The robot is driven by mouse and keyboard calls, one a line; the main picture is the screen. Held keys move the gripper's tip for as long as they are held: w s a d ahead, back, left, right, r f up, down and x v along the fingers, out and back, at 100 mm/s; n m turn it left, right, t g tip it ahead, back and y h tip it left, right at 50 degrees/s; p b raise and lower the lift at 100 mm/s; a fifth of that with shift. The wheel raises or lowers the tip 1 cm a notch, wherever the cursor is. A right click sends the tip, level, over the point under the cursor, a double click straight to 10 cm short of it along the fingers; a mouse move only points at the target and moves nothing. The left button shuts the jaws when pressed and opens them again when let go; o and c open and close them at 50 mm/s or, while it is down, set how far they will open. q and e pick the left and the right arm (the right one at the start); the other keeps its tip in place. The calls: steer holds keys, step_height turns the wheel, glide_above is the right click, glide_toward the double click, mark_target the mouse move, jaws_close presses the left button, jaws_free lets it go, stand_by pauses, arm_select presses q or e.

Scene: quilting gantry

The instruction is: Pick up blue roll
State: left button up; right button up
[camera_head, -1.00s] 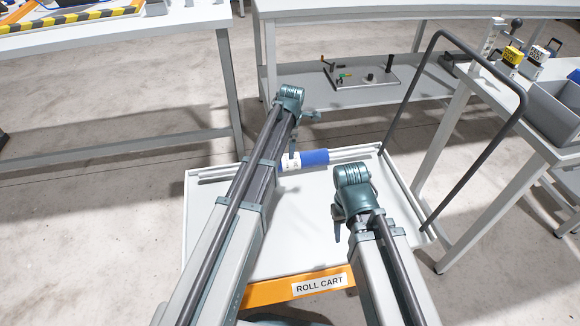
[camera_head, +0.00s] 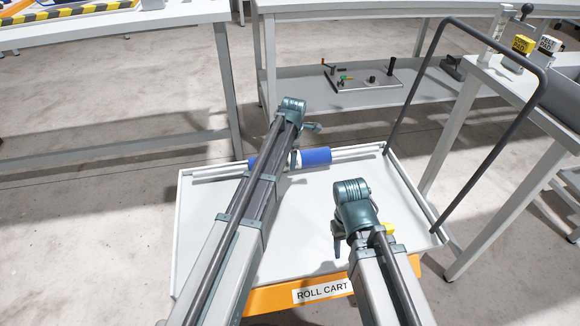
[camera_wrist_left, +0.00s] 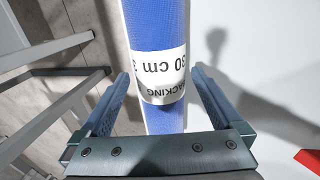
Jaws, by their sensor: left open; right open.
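The blue roll (camera_head: 316,156) lies across the far side of the roll cart's white tray (camera_head: 300,215), partly hidden by my left arm in the head view. It has a white printed label band, which shows in the left wrist view on the blue roll (camera_wrist_left: 157,28). My left gripper (camera_head: 294,158) is over the roll near its label. In the left wrist view my left gripper (camera_wrist_left: 160,88) is open, with one finger on each side of the roll, not closed on it. My right gripper (camera_head: 337,246) is open and empty over the near right part of the tray.
Pale rails (camera_head: 352,152) run along the tray's far side. A dark handle frame (camera_head: 492,150) rises at the cart's right. A workbench (camera_head: 480,85) stands to the right, and a shelf with a small fixture (camera_head: 362,77) stands behind. A yellow item (camera_head: 388,229) shows behind my right arm.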

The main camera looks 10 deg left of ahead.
arm_select(q)
step_height(320, 180, down, 2)
steer(key=shift+w+a+f+b, duration=0.1)
steer(key=shift+w+b, duration=0.05)
steer(key=shift+b, duration=0.4)
jaws_close()
